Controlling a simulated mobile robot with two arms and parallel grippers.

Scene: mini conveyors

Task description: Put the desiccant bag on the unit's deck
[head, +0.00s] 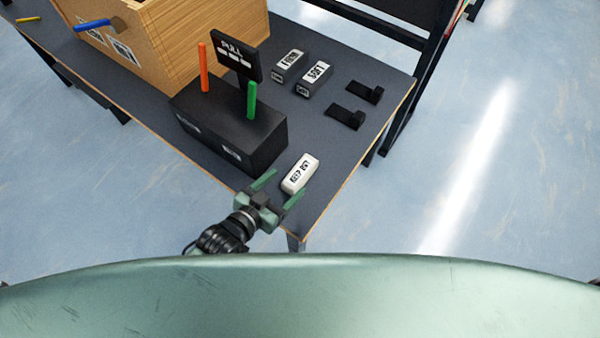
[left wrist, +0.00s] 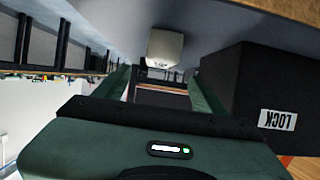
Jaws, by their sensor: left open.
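The desiccant bag (head: 300,174), a white block-like pack marked "KEEP DRY", lies on the dark table top near its front corner. My left gripper (head: 288,184) is open, with its green fingers pointing at the bag's near end. In the left wrist view the bag (left wrist: 165,48) shows ahead, between the lines of the two fingers, and the gripper holds nothing. The unit seems to be the black box (head: 262,150) just left of the bag, with an orange and a green lever and a "PULL" sign; its side (left wrist: 245,85) carries a "LOCK" label. My right gripper is not in view.
A wooden crate (head: 175,50) stands behind the black box. Two dark labelled boxes, one (head: 314,80) marked "SOFT", and two black brackets (head: 346,117) lie further back. The table (head: 335,160) is clear right of the bag, up to its wooden edge.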

